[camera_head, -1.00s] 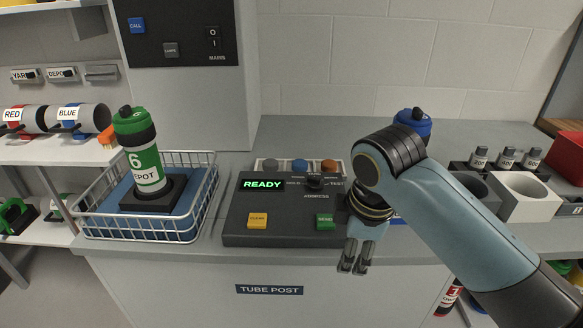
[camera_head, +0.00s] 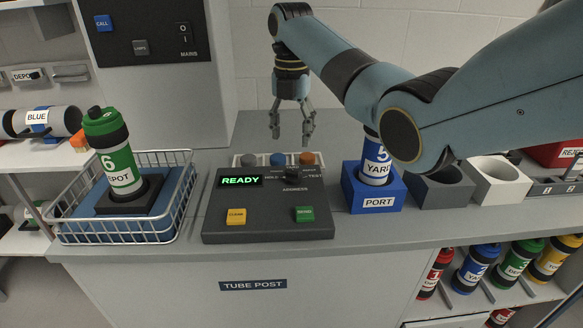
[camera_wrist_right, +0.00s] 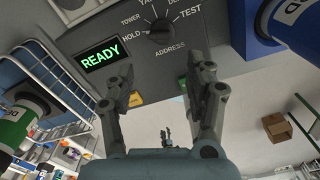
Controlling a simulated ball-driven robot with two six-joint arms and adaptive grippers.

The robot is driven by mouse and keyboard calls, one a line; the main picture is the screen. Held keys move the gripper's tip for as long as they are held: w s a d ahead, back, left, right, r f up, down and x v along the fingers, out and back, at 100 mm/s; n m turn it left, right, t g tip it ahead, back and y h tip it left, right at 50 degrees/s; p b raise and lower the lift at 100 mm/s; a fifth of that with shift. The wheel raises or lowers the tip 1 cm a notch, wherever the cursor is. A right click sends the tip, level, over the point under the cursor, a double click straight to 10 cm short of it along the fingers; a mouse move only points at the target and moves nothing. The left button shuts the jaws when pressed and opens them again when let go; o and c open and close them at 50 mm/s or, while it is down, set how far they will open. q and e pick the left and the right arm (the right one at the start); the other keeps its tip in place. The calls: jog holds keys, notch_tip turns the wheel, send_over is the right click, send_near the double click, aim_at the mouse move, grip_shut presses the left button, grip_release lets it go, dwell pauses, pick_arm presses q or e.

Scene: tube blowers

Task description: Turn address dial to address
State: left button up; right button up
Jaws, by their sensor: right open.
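The address dial (camera_head: 293,176) is a black knob on the dark grey console (camera_head: 268,222), right of the lit READY display (camera_head: 241,181). In the right wrist view the dial (camera_wrist_right: 160,28) shows near the top, ringed by HOLD, TOWER, TEST and partly cut-off labels. I cannot make out which label it points to. My right gripper (camera_head: 291,140) is open and empty, fingers down, over the back of the console and apart from the dial. Its spread fingers (camera_wrist_right: 160,85) lie below the dial in the wrist view. My left gripper is not in view.
A wire basket (camera_head: 118,238) with a green carrier (camera_head: 114,160) stands left of the console. A blue port block (camera_head: 376,204) holding a blue carrier stands close on the right. A yellow button (camera_head: 236,216) and a green button (camera_head: 305,214) sit on the console front.

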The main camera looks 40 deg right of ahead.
aim_at(291, 173)
notch_tip(291, 173, down, 10)
dwell(0.4)
grip_shut()
